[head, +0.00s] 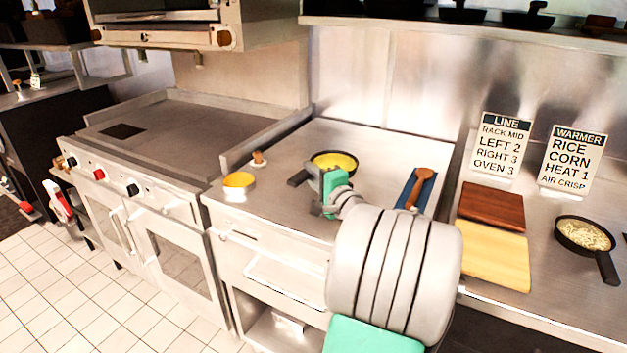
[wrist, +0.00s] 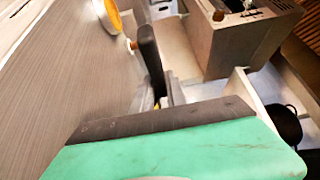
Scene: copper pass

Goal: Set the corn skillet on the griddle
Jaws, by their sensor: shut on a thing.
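The corn skillet (head: 335,160), a dark pan of yellow corn, is over the middle steel counter (head: 300,149) in the head view. Its dark handle (head: 298,178) points left and forward. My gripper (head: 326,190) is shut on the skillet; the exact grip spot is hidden. In the wrist view the dark handle (wrist: 150,58) stands out beyond the jaws, with a little yellow between them. I cannot tell whether the pan touches the counter. The griddle (head: 190,135), a flat grey plate with a dark square opening, is to the left and is bare.
A yellow-topped round dish (head: 238,184) and a small brown-knobbed item (head: 258,158) stand left of the skillet. A raised steel divider (head: 265,140) separates counter and griddle. An oven unit (head: 165,35) hangs above the griddle. Boards (head: 490,252) and another skillet (head: 583,235) are right.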

